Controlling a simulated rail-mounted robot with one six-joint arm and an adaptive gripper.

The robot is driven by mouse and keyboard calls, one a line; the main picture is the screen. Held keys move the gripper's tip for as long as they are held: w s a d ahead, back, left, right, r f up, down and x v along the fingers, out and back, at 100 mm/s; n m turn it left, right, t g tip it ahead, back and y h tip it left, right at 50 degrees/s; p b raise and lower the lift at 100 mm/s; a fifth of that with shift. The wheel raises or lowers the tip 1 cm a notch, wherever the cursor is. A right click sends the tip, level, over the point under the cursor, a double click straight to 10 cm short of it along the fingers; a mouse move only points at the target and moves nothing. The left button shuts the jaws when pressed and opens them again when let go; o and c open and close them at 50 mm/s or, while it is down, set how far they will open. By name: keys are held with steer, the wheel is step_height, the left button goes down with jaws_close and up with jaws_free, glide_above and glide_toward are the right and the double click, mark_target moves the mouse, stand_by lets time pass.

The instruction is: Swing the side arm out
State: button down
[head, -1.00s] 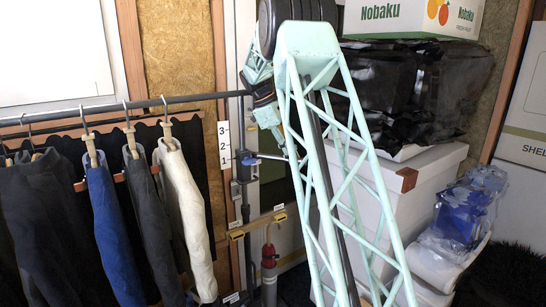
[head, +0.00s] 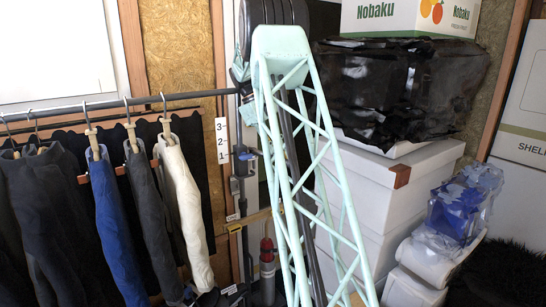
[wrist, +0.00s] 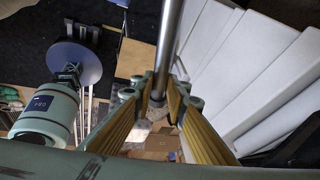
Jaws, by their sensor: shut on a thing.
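In the wrist view, a bare metal rod (wrist: 169,40), which looks like the side arm, runs from the top edge down between the yellow-lined fingers of my gripper (wrist: 160,92). The fingers are shut on it near their tips. In the head view, an upright stand (head: 242,195) with a small dark blue clamp (head: 246,154) shows just left of my mint lattice arm. My arm hides the gripper and the side arm there.
A number strip (head: 222,140) is left of the stand. A clothes rail (head: 70,108) with hanging garments (head: 115,230) is at the left. White boxes (head: 365,190) under black wrapped bundles (head: 410,85) stand close on the right. A red-topped cylinder (head: 267,258) is low near the stand.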

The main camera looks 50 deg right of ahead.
stand_by(0.4)
steer(key=c, duration=2.5)
jaws_free()
steer(key=shift+c, duration=0.2)
steer(key=shift+w+d, duration=0.1)
